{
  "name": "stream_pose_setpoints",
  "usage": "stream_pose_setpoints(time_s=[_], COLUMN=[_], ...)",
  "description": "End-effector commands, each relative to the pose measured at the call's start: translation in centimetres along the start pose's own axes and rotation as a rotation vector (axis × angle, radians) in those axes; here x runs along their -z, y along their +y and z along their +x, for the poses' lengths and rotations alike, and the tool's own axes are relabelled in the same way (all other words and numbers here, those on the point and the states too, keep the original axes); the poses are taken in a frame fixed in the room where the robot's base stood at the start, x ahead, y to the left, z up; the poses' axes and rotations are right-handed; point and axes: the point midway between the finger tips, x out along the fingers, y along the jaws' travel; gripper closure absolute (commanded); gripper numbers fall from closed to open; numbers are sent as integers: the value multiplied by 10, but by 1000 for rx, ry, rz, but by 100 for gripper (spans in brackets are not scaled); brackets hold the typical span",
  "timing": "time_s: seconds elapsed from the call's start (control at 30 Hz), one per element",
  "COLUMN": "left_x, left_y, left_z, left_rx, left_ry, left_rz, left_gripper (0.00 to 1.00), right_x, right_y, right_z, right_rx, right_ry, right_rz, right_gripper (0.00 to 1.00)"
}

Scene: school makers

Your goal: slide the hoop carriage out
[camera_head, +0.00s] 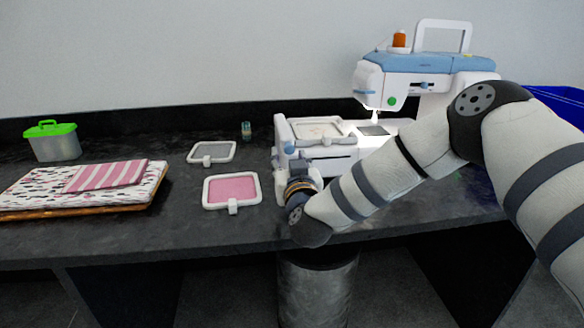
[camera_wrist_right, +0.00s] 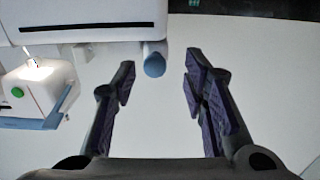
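The white and blue sewing machine (camera_head: 415,75) stands at the right of the dark counter. The hoop carriage (camera_head: 281,135) is the white part at its left end, with a hoop (camera_head: 318,128) beside it. My right arm reaches across the front of the machine. My right gripper (camera_head: 297,168) is at the carriage's near end, partly hidden by my wrist. In the right wrist view, my right gripper (camera_wrist_right: 158,80) is open. My left gripper is not in view.
A pink hoop (camera_head: 232,191) and a grey hoop (camera_head: 212,152) lie left of the carriage. Folded fabric (camera_head: 80,185) and a green-lidded box (camera_head: 53,142) are farther left. A small bottle (camera_head: 247,131) stands behind. A metal bin (camera_head: 316,290) is below the counter edge.

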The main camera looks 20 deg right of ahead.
Motion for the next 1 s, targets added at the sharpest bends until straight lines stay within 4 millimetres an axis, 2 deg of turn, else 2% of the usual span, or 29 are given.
stream_pose_setpoints(time_s=[0.2, 0.4, 0.53, 1.0], left_x=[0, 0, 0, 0], left_y=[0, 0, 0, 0], left_z=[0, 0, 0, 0], left_rx=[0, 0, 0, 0], left_ry=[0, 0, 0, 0], left_rz=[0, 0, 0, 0], left_gripper=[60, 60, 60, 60], right_x=[0, 0, 0, 0], right_y=[-2, -2, -1, -1], right_z=[-60, -94, -99, -99], right_rx=[5, 4, 3, 2], right_ry=[-3, -1, 0, 0], right_rz=[-1, 0, 0, 1], right_gripper=[60, 60, 60, 60])
